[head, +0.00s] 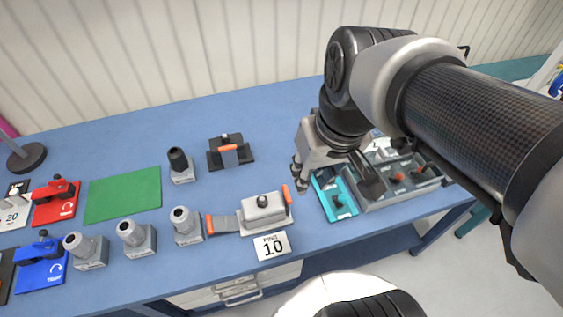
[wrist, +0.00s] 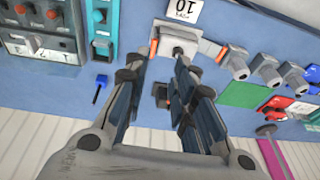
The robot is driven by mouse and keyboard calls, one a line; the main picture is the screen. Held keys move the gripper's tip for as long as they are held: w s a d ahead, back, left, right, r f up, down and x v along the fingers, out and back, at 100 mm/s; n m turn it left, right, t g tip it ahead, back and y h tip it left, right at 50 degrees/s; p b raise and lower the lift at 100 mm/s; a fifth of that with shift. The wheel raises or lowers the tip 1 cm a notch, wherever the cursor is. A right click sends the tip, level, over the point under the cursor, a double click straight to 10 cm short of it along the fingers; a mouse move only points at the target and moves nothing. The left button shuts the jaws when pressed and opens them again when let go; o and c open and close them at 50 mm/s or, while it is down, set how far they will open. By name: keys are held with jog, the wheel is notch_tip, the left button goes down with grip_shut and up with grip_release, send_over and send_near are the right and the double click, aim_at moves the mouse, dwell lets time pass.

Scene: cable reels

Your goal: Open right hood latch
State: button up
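The grey connector hood (head: 264,211) sits on the blue table behind a white "PINS 10" card (head: 271,245). Its right latch, with an orange handle (head: 287,194), stands up close against the hood's right end; the handle also shows in the wrist view (wrist: 153,47). On the hood's left side a grey latch plate (head: 225,223) lies swung outward, its orange handle (head: 209,225) at the far end. My gripper (head: 298,180) is above the table, just behind the right latch in the head view. In the wrist view its fingers (wrist: 158,66) are apart, with nothing between them.
A black-based unit with an orange handle (head: 229,148) stands behind the hood. Several grey cylindrical connectors (head: 187,226) stand to the left. A teal tray (head: 337,196) and a grey control box (head: 402,182) lie to the right. A green mat (head: 124,194) is left.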

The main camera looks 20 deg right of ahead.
jog(key=shift+o, duration=0.4)
jog(key=w+d+f+g+y+p, duration=0.1)
jog(key=w+d+f, duration=0.3)
jog(key=w, duration=0.6)
jog(key=shift+w+d+g+y+p, duration=0.2)
jog(key=shift+w+g+y+p, duration=0.1)
jog(key=shift+g+y, duration=0.5)
jog(key=b, duration=0.5)
send_near(288, 193)
jog(key=x, duration=0.8)
grip_shut()
